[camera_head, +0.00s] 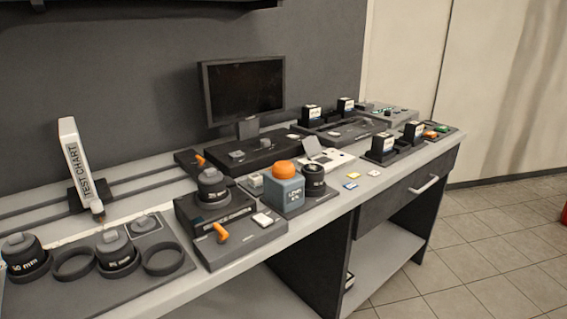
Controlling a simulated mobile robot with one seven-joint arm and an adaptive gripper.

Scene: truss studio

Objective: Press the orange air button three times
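An orange dome (285,169) sits on top of a blue-grey box (285,193) with white lettering too small to read surely. It looks like the orange air button. The box stands upright near the front edge of the long bench, right of a black lens-like cylinder (212,186) on a dark block. My gripper is not in view.
A black lens-like cylinder (314,180) stands close right of the box, and a small pale block (254,184) close left. A monitor (242,90) stands behind.

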